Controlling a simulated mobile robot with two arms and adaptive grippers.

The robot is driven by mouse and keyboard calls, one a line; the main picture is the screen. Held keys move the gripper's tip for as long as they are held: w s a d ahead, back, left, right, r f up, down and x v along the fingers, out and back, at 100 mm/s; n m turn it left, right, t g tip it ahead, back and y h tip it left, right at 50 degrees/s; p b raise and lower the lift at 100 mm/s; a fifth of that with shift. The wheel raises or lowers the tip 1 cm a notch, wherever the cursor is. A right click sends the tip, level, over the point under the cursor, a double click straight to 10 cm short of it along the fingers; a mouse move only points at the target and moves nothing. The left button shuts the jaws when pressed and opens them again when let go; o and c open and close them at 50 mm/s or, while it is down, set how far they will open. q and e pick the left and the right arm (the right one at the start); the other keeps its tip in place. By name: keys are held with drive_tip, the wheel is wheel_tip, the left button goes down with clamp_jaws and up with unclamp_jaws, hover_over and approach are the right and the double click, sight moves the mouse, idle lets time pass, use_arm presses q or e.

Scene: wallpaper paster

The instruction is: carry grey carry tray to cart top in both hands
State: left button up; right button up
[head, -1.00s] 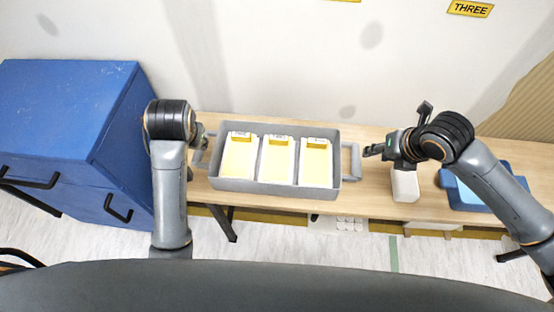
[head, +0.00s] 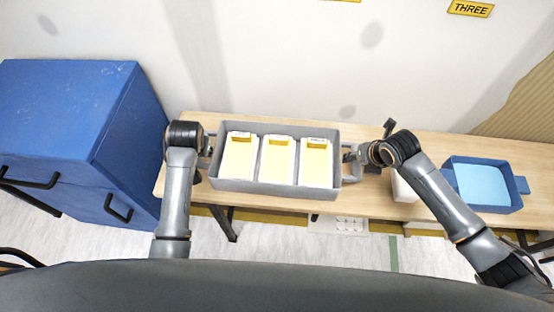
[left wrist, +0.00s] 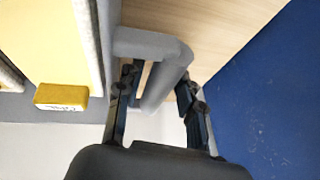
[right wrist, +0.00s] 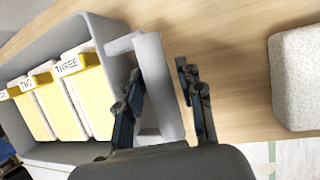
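The grey carry tray (head: 262,189) sits on the wooden table and holds three white boxes with yellow fronts. It has a loop handle at each end. My left gripper (head: 207,146) is at the left handle; in the left wrist view its fingers (left wrist: 160,105) are open on either side of the handle bar (left wrist: 168,75). My right gripper (head: 353,156) is at the right handle; in the right wrist view its fingers (right wrist: 163,97) are apart, with the handle bar (right wrist: 158,80) between them. Neither gripper looks closed on its handle. I cannot make out the cart top.
A blue cabinet (head: 75,120) stands against the table's left end, close to my left arm. A blue bin (head: 515,200) with a light blue inside sits on the right of the table. A pale block (head: 403,191) lies partly behind my right arm. A wall stands behind the table.

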use_arm(q)
drive_tip(key=shift+c, duration=0.2)
use_arm(e)
drive_tip(key=shift+c, duration=0.2)
use_arm(q)
clamp_jaws()
use_arm(e)
clamp_jaws()
use_arm(q)
drive_tip(key=shift+w+r, duration=0.1)
drive_tip(key=shift+r, duration=0.05)
use_arm(e)
drive_tip(key=shift+w+r, duration=0.1)
drive_tip(key=shift+r, duration=0.1)
